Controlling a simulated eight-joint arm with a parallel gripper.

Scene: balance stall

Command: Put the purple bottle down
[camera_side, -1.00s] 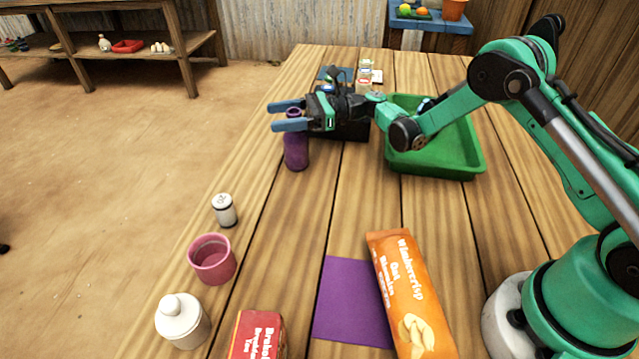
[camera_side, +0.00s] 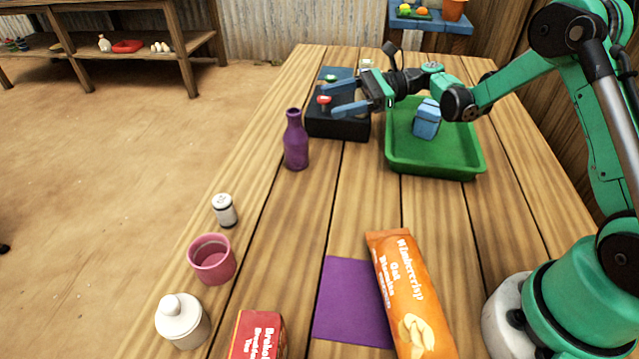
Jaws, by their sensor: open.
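The purple bottle (camera_side: 295,143) stands upright on the wooden table, near its left edge and just left of the black box. My gripper (camera_side: 331,98) is open and empty, with its blue fingers pointing left above the black box. The fingertips are to the right of the bottle and apart from it.
A black box (camera_side: 339,127) with a red knob stands beside the bottle. A green tray (camera_side: 437,169) holds a blue carton (camera_side: 427,119). Nearer are a white shaker (camera_side: 224,211), pink cup (camera_side: 212,259), white jar (camera_side: 182,321), red box (camera_side: 257,335), purple mat (camera_side: 351,303) and orange packet (camera_side: 411,295).

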